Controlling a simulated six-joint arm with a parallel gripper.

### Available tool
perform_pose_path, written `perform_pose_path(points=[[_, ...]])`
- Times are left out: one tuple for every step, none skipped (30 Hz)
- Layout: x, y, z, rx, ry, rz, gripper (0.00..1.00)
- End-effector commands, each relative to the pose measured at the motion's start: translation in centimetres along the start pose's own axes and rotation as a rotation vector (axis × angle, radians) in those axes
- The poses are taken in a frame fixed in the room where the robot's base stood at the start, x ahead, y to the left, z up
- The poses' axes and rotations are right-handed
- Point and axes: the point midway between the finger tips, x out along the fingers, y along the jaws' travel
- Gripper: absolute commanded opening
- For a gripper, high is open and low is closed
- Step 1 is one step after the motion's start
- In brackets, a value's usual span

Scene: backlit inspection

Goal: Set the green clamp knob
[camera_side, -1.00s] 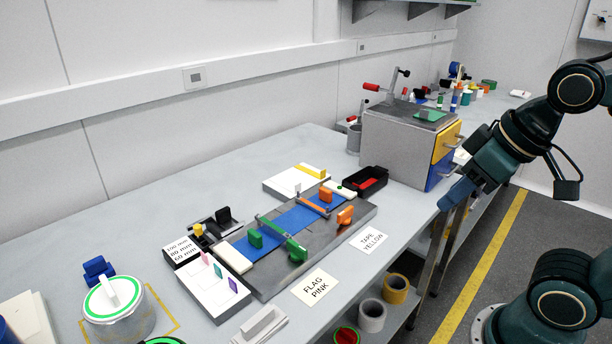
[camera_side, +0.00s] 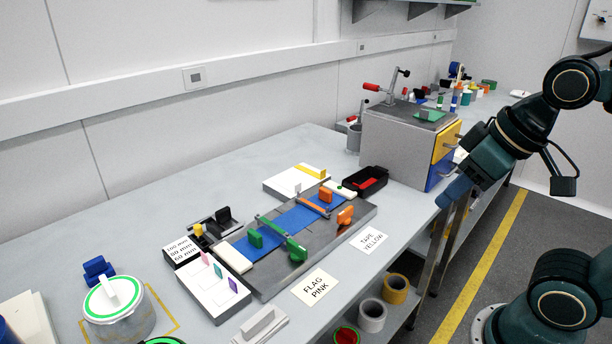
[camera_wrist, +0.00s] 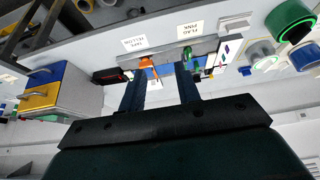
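Green clamp parts (camera_wrist: 188,54) also show small beyond the fingers in the wrist view. My gripper (camera_side: 453,194) is in the air right of the fixture, past the bench's front edge, well apart from the knobs. In the wrist view my gripper (camera_wrist: 160,80) has its two fingers apart with nothing between them.
An orange clamp with an orange knob (camera_side: 345,215) sits on the same plate. Cards reading FLAG PINK (camera_side: 315,287) and TAPE YELLOW (camera_side: 369,240) lie in front. A grey drawer cabinet (camera_side: 400,146) and a black bin (camera_side: 366,181) stand at the right. A lidded pot (camera_side: 118,321) stands at the left.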

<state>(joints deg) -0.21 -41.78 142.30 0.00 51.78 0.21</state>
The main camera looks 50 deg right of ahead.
Motion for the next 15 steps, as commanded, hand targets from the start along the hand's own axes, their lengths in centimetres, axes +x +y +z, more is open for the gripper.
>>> perform_pose_path(points=[[0.1,-0.1,-0.4,0.0,-0.009,-0.001,0.33],[0.1,-0.1,-0.6,-0.001,-0.014,-0.002,0.33],[0.1,-0.2,-1.0,-0.001,-0.022,-0.004,0.33],[0.1,-0.2,-1.4,-0.001,-0.029,-0.005,0.33],[0.2,-0.3,-1.7,-0.001,-0.037,-0.006,0.33],[0.3,-0.4,-2.3,0.0,-0.047,-0.007,0.33],[0.4,-0.5,-2.8,0.0,-0.057,-0.008,0.33],[0.5,-0.5,-3.3,0.0,-0.065,-0.01,0.33],[0.7,-0.7,-3.9,0.001,-0.078,-0.011,0.33],[0.8,-0.8,-4.5,0.001,-0.088,-0.013,0.33],[1.0,-0.9,-5.0,0.002,-0.099,-0.014,0.33],[1.2,-1.1,-5.7,0.001,-0.114,-0.015,0.33],[1.4,-1.2,-6.2,0.002,-0.124,-0.016,0.33],[1.6,-1.3,-6.8,0.002,-0.134,-0.017,0.33],[1.9,-1.5,-7.5,0.002,-0.147,-0.018,0.33]])
